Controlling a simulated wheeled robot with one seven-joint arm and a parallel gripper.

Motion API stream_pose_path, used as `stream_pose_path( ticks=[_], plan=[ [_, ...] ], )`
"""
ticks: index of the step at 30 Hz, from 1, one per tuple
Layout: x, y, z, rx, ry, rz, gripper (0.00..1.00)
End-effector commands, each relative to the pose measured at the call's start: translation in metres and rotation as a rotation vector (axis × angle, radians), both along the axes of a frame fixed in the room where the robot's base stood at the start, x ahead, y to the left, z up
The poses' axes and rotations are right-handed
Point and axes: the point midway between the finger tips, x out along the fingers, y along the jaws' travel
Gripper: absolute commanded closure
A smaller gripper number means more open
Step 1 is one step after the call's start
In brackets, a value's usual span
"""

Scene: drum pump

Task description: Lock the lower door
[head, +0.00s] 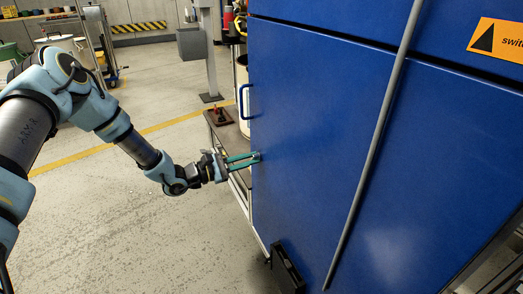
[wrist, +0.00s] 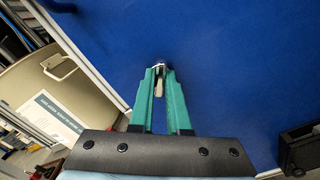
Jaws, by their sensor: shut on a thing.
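The lower door (head: 310,130) is a large flat blue panel below a horizontal seam. It also fills much of the wrist view (wrist: 230,60) and looks flush with the cabinet front. My gripper (head: 257,157) reaches its left edge from the left, with green fingers pointing at the panel. In the wrist view my gripper (wrist: 159,70) is shut on a small metal lock piece (wrist: 158,66) at the door's face. A pale, flat part shows between the fingers. The fingertips hide most of the lock piece, so its turn angle cannot be told.
A blue handle (head: 243,103) stands out at the cabinet's left edge. A long grey rod (head: 372,155) slants in front of the door. A black box (head: 286,268) sits low on the door. A beige drum (wrist: 60,95) stands left.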

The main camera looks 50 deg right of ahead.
Motion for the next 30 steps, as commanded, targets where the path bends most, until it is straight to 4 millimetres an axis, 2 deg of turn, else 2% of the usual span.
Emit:
stream_pose_path(
  ticks=[4, 14, 24, 30],
  plan=[
    [0.0003, 0.0003, -0.0002, 0.031, 0.073, 0.001, 1.0],
    [0.0002, 0.0004, -0.0007, 0.039, 0.094, 0.0, 1.0],
    [0.0003, 0.0006, -0.0003, 0.152, 0.386, 0.001, 1.0],
    [0.0003, 0.0005, -0.0013, 0.162, 0.411, 0.0, 1.0]
  ],
)
